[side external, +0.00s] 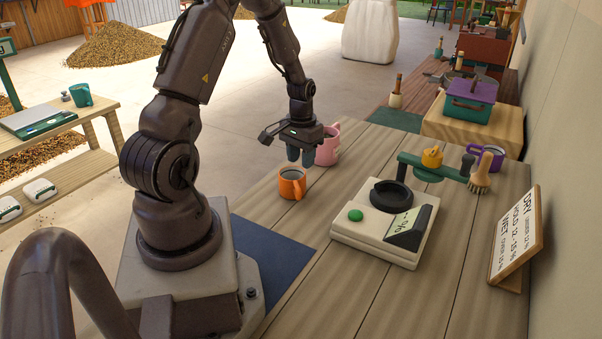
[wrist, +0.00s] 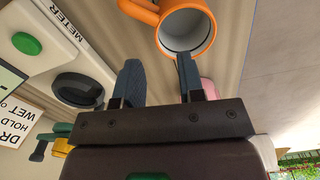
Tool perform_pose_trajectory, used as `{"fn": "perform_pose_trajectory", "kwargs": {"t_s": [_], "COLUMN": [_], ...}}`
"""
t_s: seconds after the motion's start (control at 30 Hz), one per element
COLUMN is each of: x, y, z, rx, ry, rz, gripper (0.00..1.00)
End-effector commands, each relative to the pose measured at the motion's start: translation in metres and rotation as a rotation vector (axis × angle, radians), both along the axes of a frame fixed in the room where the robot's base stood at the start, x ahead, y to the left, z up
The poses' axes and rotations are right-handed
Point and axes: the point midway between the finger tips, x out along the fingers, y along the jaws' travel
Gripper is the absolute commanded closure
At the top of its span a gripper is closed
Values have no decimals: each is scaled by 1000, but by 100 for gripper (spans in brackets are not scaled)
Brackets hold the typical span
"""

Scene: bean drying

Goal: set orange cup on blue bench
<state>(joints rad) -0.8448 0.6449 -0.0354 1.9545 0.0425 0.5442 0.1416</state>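The orange cup (side external: 292,185) stands upright on the wooden table, its handle toward the right in the side view. In the wrist view the orange cup (wrist: 211,30) is at the top, its open mouth facing the camera. My gripper (side external: 301,158) is above and just behind the cup, pointing down. In the wrist view my gripper (wrist: 158,72) has its fingers apart with nothing between them; one fingertip overlaps the cup's near rim, and contact cannot be told. No plainly blue bench shows; a dark blue flat surface (side external: 266,256) lies beside my base.
A pink cup (side external: 328,148) stands close behind my gripper. A white meter (side external: 384,244) with a green button is right of the orange cup. A sign (side external: 516,241), a brush (side external: 480,178) and a purple cup (side external: 491,152) are farther right. The front table boards are clear.

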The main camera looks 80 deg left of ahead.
Motion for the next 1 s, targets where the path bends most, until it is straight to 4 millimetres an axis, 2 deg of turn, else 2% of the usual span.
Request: {"fn": "perform_pose_trajectory", "kwargs": {"t_s": [0.03, 0.13, 0.37, 0.47, 0.57, 0.73, 0.9, 1.0], "x": [1, 0, 1, 7, 19, 27, 5, -17], "y": [1, 0, -1, -12, -39, -116, -192, -228], "z": [12, 31, 56, 72, 103, 171, 220, 237], "rx": [4, 2, 2, 15, 50, 117, 158, 166], "ry": [-3, -3, -2, -14, -49, -148, -269, -341], "rz": [0, 1, -3, -29, -90, -244, -397, -480], "gripper": [64, 64, 64, 64, 64, 64, 64, 64]}}
